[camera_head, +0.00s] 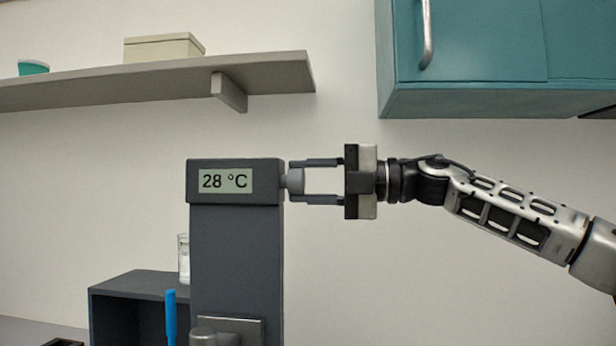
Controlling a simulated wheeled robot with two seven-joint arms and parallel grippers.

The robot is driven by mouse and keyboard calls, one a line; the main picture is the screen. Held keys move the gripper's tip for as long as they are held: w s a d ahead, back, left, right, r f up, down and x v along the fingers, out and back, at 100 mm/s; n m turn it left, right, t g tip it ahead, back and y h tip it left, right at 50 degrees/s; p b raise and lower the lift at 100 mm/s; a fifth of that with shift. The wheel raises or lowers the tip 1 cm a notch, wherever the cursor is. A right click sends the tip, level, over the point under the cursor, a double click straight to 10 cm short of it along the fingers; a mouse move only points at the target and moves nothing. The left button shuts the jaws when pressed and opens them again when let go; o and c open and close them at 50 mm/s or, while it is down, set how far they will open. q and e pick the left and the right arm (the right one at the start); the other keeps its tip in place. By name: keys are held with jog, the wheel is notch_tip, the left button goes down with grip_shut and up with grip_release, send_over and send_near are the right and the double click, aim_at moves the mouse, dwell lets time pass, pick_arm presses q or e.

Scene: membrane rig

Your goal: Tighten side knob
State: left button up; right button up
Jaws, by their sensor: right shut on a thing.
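The side knob (294,181) is a small grey knob on the right side of the dark rig column's head (234,165). The head carries a display (225,181) reading 28 °C. My right gripper (301,181) comes in from the right, level with the knob. Its two fingers lie above and below the knob and are shut on it. My left gripper is not in view.
A grey wall shelf (270,76) with a beige box (163,48) and a teal cup (33,67) is above. A teal cabinet (470,45) hangs at upper right. A dark open box (125,285), a glass jar (184,260) and a blue stick-like object (171,315) are at lower left.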

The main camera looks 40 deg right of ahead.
jog(key=m, duration=0.2)
jog(key=shift+m, duration=0.3)
jog(key=shift+m+p, duration=0.3)
jog(key=shift+p, duration=0.05)
jog(key=o, duration=1)
jog(key=shift+s+d, duration=0.1)
